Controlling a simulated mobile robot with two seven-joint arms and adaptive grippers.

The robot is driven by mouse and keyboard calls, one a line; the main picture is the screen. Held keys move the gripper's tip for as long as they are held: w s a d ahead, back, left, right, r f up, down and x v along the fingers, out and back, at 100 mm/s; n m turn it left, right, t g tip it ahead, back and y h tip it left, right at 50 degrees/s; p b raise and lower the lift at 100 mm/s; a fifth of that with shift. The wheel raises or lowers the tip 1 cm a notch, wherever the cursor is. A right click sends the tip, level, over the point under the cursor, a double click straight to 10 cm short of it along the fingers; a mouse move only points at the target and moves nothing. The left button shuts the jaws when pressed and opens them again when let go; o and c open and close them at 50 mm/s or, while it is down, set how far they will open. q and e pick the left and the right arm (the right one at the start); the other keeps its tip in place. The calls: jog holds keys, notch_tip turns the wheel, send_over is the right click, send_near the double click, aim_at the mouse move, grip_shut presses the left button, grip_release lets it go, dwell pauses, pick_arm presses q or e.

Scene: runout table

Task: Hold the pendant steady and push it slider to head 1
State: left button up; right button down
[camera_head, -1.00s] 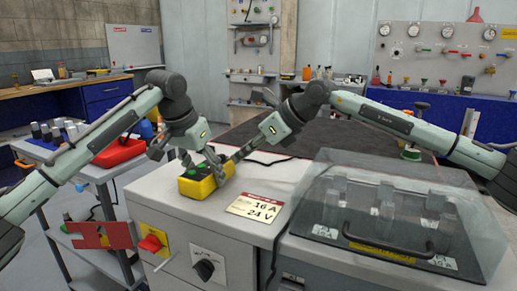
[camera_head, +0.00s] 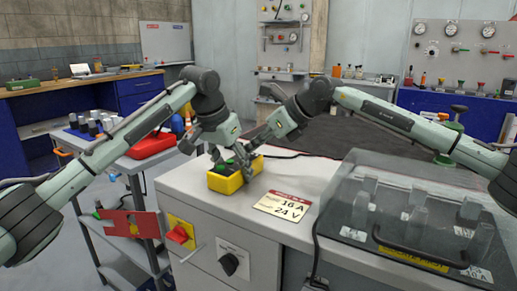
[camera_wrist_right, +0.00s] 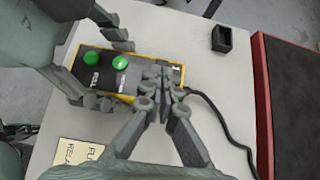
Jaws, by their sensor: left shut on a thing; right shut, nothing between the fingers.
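The pendant (camera_head: 228,183) is a yellow box with a black top and two green buttons. It lies on the grey cabinet top (camera_head: 310,172) and also shows in the right wrist view (camera_wrist_right: 91,82). My left gripper (camera_head: 222,165) is shut on the pendant, with one finger along each long side in the wrist view (camera_wrist_right: 120,76). My right gripper (camera_head: 251,152) is shut and empty. Its closed fingertips (camera_wrist_right: 160,76) are over the right end of the pendant's top, beyond the green buttons. They hide that part, so the slider and its position cannot be made out.
A clear cover (camera_head: 400,205) over dark equipment stands at right. A black cable (camera_wrist_right: 232,135) leaves the pendant's right end. A small black box (camera_wrist_right: 221,38) stands beyond it.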

jog(key=shift+s+d, duration=0.25)
jog(key=shift+d, duration=0.25)
jog(key=s+d, duration=0.2)
jog(key=shift+d, duration=0.3)
jog(key=v, duration=0.9)
jog(key=shift+d+r, duration=0.2)
jog(key=shift+r, duration=0.15)
jog(key=shift+s, duration=0.15)
pick_arm(q)
jog(key=o, duration=1.8)
